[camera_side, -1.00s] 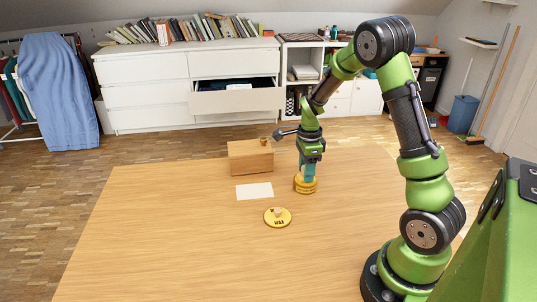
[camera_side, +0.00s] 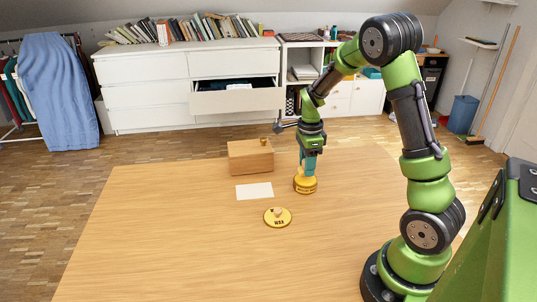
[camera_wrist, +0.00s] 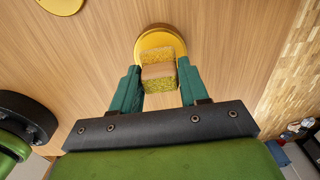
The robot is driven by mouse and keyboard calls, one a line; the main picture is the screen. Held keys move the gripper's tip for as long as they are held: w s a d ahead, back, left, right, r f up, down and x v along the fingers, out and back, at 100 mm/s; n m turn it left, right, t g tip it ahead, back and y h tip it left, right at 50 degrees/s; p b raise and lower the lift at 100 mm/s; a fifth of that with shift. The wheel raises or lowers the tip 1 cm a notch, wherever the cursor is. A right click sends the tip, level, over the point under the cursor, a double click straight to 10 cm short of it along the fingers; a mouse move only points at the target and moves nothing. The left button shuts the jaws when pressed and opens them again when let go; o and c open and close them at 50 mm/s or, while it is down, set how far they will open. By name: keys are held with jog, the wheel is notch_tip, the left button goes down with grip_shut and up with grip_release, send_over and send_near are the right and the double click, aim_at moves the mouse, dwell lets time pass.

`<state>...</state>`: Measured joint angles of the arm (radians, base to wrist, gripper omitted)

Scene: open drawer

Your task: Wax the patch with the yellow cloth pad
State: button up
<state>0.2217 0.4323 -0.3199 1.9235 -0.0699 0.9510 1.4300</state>
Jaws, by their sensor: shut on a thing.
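My gripper (camera_side: 307,172) points down at the right of the table, its teal fingers shut on the yellow cloth pad. In the wrist view the pad (camera_wrist: 159,78) is a small block with yellow faces and a tan band, between the fingertips (camera_wrist: 158,73). A round yellow stand (camera_side: 305,186) is beneath it, and it also shows in the wrist view (camera_wrist: 155,36); whether the pad is fully clear of it is hard to tell. The patch is a white rectangle (camera_side: 254,191) flat on the table, left of my gripper. A yellow disc marked WAX (camera_side: 277,221) lies nearer the camera.
A wooden box (camera_side: 250,159) with a small knob on top stands behind the white patch. The table (camera_side: 160,240) is bare at the left and front. A white dresser (camera_side: 145,90) with one open drawer (camera_side: 237,100) stands beyond the table.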

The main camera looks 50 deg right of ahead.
jog(key=shift+r, duration=2.35)
